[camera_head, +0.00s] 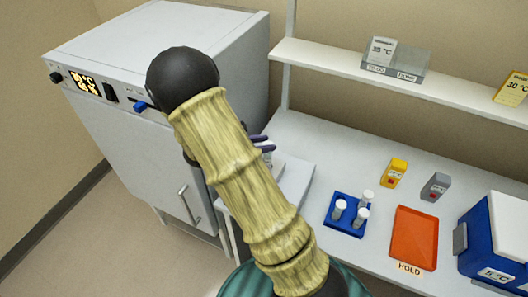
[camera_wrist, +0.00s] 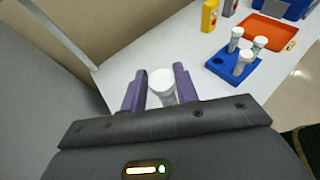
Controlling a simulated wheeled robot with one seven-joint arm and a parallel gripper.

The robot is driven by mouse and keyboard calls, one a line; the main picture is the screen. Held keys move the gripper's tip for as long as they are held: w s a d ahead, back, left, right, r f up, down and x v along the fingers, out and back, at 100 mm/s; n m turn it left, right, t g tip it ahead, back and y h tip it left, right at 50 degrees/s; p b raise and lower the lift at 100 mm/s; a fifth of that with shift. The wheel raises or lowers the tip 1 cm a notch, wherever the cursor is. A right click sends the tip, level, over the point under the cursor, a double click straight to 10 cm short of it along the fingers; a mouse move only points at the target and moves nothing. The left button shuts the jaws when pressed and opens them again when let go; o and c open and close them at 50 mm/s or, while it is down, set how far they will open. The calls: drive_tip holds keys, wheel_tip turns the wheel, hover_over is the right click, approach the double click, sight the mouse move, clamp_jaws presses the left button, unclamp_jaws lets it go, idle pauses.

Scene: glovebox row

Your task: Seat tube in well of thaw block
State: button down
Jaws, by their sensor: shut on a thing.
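My gripper (camera_wrist: 158,78) has purple fingers shut on a white-capped tube (camera_wrist: 162,84), whose cap shows between them in the wrist view. The tube's lower end is hidden by the gripper. In the head view the purple fingertips (camera_head: 264,143) peek out from behind my arm, above a pale grey unit (camera_head: 293,186) on the bench. This unit may be the thaw block; my arm covers much of it and no well shows. I cannot tell whether the tube touches anything below. A blue block (camera_head: 346,227) holds several white-capped tubes, and the wrist view shows an empty hole in it.
A grey cabinet (camera_head: 130,150) with a display stands left of the bench. A shelf (camera_head: 330,62) runs along the wall. Yellow (camera_head: 394,172) and grey (camera_head: 436,186) bottles, an orange tray (camera_head: 414,240) marked HOLD and a blue cooler (camera_head: 490,245) stand to the right.

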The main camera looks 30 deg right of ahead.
drive_tip(key=shift+f+p, duration=0.65)
drive_tip(key=shift+f, duration=1.45)
drive_tip(key=c, duration=1.1)
unclamp_jaws()
drive_tip(key=shift+o, duration=0.2)
drive_tip(key=b+v, duration=0.3)
drive_tip(key=v, duration=0.9)
